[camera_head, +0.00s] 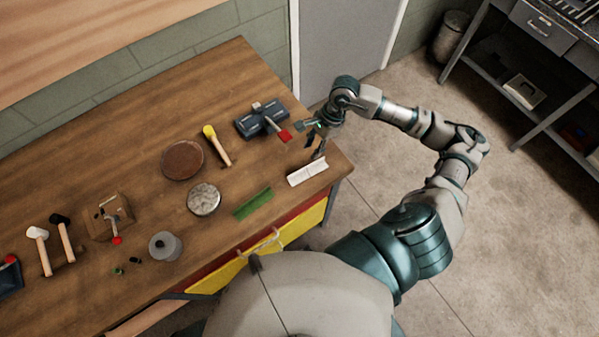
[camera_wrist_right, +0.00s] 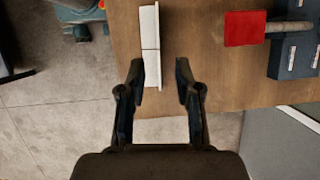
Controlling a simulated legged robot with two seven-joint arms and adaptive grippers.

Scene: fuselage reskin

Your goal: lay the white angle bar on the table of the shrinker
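The white angle bar (camera_head: 307,172) lies on the wooden table near its right front corner. In the right wrist view the white angle bar (camera_wrist_right: 149,45) lies ahead of the fingers, its near end close to the left finger's tip. My right gripper (camera_head: 314,143) hangs over the table just behind the bar. In the wrist view the right gripper (camera_wrist_right: 160,75) is open, with nothing held. A dark blue-grey machine (camera_head: 262,122) with a red-ended lever, perhaps the shrinker, stands behind the bar; it also shows in the wrist view (camera_wrist_right: 297,50). My left gripper is not in view.
A green angle bar (camera_head: 253,204) lies left of the white one. A yellow-headed mallet (camera_head: 216,145), a brown round disc (camera_head: 182,160) and a grey round piece (camera_head: 204,199) lie farther left. The wooden table (camera_head: 215,80) is bare at the back. A shelf unit (camera_head: 530,110) stands at right.

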